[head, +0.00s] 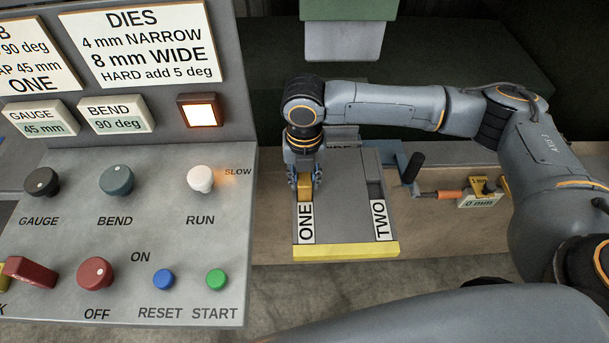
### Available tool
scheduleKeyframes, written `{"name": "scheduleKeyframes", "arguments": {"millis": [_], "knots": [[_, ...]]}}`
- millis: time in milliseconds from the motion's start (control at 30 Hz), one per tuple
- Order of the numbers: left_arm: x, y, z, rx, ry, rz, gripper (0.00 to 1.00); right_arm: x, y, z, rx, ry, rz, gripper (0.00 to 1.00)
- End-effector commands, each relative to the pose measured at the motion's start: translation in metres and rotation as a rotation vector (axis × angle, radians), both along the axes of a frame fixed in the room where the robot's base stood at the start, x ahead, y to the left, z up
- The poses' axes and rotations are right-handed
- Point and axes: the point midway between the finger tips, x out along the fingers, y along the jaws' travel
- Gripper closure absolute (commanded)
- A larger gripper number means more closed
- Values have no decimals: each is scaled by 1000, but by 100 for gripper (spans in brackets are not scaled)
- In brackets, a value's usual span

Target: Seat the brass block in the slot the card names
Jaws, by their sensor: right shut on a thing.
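The brass block (305,196) is between the fingers of my right gripper (304,183), which is shut on it and points down. Block and gripper are at the slot lane marked ONE (306,222) on the grey slot plate (343,205). I cannot tell whether the block is inside the slot or just above it. The slot marked TWO (379,219) is to the right and looks empty. The card (38,55) is cut off at the left edge; its last line reads ONE. My left gripper is not in view.
A control panel (130,230) with knobs and buttons fills the left side, close to my right gripper. A lit lamp (202,112) is above it. A crank handle (411,168) and a gauge reading 0 mm (480,200) are right of the plate. A green press part (348,12) hangs behind.

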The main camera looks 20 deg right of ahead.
Motion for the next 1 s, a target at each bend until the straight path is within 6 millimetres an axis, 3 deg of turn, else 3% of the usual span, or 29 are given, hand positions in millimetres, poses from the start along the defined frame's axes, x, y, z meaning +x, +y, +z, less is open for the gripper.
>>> {"name": "scheduleKeyframes", "arguments": {"millis": [33,100,133,533,1000], "knots": [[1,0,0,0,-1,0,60,0,0,0,0,0,0,65],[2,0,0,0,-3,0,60,0,0,0,0,0,0,51],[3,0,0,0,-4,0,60,0,0,0,0,0,0,49],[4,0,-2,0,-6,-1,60,1,0,7,-1,-2,0,49],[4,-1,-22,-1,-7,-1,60,1,1,98,1,-3,1,49]]}}
